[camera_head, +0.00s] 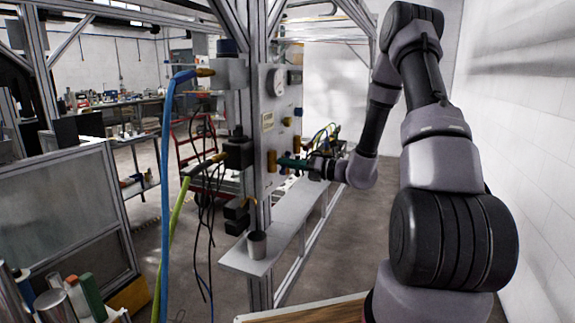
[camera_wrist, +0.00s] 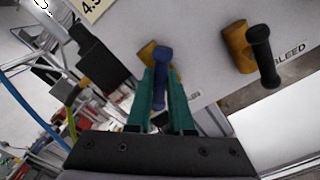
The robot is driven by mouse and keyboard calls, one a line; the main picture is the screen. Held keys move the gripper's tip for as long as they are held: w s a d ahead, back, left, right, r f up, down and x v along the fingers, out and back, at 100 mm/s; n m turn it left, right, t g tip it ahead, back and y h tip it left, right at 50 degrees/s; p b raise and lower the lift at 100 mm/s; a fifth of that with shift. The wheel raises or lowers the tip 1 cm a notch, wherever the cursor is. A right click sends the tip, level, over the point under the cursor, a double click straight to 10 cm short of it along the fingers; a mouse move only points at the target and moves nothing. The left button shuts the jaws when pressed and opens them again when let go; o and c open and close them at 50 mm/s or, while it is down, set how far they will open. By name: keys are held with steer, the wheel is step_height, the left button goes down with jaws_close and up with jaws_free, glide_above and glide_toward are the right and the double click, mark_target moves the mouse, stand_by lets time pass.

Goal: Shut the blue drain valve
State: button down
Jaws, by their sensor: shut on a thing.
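The blue drain valve shows in the wrist view as a blue lever handle (camera_wrist: 161,67) on a brass body (camera_wrist: 147,53) fixed to a grey panel. My gripper (camera_wrist: 163,88) has green fingers, one on each side of the blue handle, and is shut on it. The handle runs from the brass body back between the fingers toward the palm. In the head view my gripper (camera_head: 284,162) reaches the panel (camera_head: 268,125) from the right, at a brass valve body (camera_head: 271,161). The blue handle is hidden by the fingers there.
A second brass valve (camera_wrist: 237,46) with a black handle (camera_wrist: 262,55) sits to the right, beside a BLEED label (camera_wrist: 290,50). A pressure gauge (camera_head: 278,82) is higher on the panel. A metal cup (camera_head: 257,245) stands on the ledge (camera_head: 290,215) below. Blue and green hoses hang at left.

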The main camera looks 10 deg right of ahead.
steer(key=shift+d, duration=0.1)
stand_by(0.5)
steer(key=c, duration=0.8)
jaws_free()
steer(key=shift+o, duration=0.2)
steer(key=v, duration=1)
steer(key=shift+s+d, duration=0.2)
steer(key=shift+d, duration=0.1)
steer(key=shift+c, duration=0.2)
